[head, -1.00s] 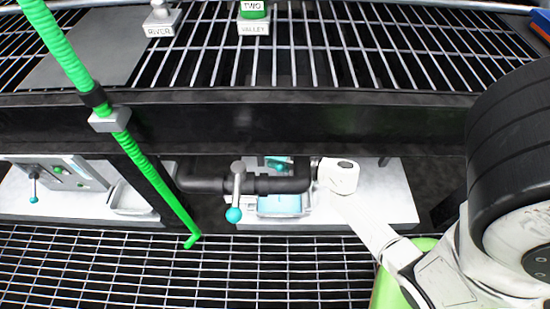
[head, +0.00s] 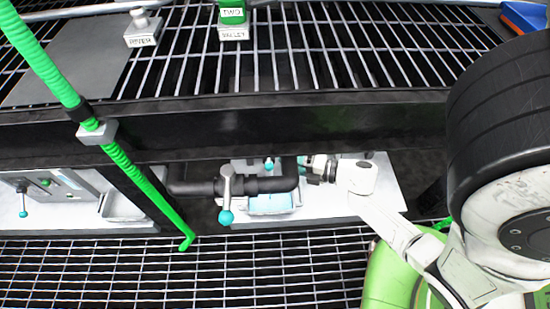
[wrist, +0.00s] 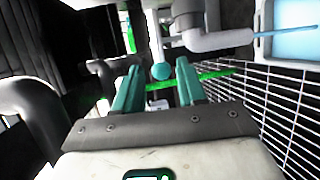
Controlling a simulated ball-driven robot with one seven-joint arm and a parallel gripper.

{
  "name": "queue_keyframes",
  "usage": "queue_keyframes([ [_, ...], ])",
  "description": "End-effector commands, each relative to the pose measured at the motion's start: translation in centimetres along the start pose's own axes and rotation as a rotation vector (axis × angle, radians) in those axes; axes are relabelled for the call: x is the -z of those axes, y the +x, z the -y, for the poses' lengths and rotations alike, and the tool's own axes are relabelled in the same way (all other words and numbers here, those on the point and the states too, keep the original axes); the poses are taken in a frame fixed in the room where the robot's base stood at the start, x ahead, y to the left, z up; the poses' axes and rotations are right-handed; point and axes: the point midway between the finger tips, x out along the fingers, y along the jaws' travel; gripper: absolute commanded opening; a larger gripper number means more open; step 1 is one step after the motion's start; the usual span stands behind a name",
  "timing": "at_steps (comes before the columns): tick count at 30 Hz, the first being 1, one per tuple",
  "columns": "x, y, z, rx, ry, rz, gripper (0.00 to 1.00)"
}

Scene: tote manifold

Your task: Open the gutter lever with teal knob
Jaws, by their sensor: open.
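A grey lever (head: 227,187) with a teal knob (head: 226,217) hangs down from a black pipe (head: 262,185) in the head view. My gripper (head: 304,166) is to the right of this lever, by the pipe's right end; its fingers are small and partly hidden there. In the wrist view my gripper (wrist: 160,82) shows two teal fingers spread apart with nothing held. A teal knob (wrist: 161,71) appears between and beyond the fingertips, apart from them. I cannot tell for sure which lever it belongs to.
A smaller teal knob (head: 268,163) is behind the pipe, above a light-blue tray (head: 272,204). Another teal-knobbed lever (head: 23,200) is on a panel at the left. A dark beam (head: 270,128) runs overhead. A green pole (head: 140,163) slants down left of the lever.

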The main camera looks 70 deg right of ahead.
Motion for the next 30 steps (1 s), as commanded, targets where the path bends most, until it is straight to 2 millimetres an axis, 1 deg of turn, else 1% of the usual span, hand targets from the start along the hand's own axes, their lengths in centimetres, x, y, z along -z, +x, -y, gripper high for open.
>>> queue_keyframes([
  [1,0.0,-0.7,-0.1,0.001,0.001,0.000,0.41],
  [3,0.0,-1.4,0.0,0.002,0.001,0.000,0.41],
  [7,0.0,-2.0,0.0,0.000,0.000,-0.001,0.41],
  [30,0.0,-2.1,0.1,0.000,0.000,0.000,0.41],
])
